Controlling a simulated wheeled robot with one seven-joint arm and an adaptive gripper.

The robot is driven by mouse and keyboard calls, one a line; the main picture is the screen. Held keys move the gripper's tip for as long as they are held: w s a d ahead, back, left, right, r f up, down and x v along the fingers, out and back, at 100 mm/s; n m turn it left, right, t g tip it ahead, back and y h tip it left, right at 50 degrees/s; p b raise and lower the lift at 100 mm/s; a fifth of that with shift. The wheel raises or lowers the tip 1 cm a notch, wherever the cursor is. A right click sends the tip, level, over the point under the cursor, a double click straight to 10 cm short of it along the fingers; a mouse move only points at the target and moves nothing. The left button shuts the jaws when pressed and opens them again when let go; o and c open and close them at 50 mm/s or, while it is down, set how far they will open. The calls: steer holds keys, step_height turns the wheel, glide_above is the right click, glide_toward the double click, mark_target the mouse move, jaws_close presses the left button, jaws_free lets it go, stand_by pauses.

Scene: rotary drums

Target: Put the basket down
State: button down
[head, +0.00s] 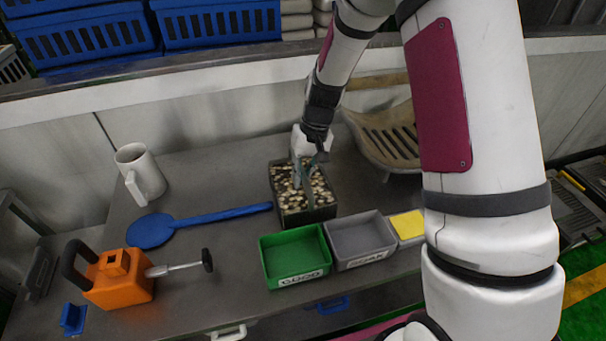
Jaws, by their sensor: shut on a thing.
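The basket (309,217) is a dark, square-sided container filled with pale and brown speckled pieces, in the middle of the head view. It looks upright, at the table's centre, behind the green tray. My gripper (305,172) points down over it, shut on its upper part; the fingers overlap the contents, so the exact grip is hard to see. I cannot tell whether the basket's bottom touches the table (205,170).
A green tray (268,264), a grey tray (335,258) and a yellow-topped block (408,226) stand in front. A slatted scoop (385,140) is behind right.

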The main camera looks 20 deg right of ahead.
steer(key=shift+f, duration=0.2)
steer(key=c, duration=1.6)
jaws_free()
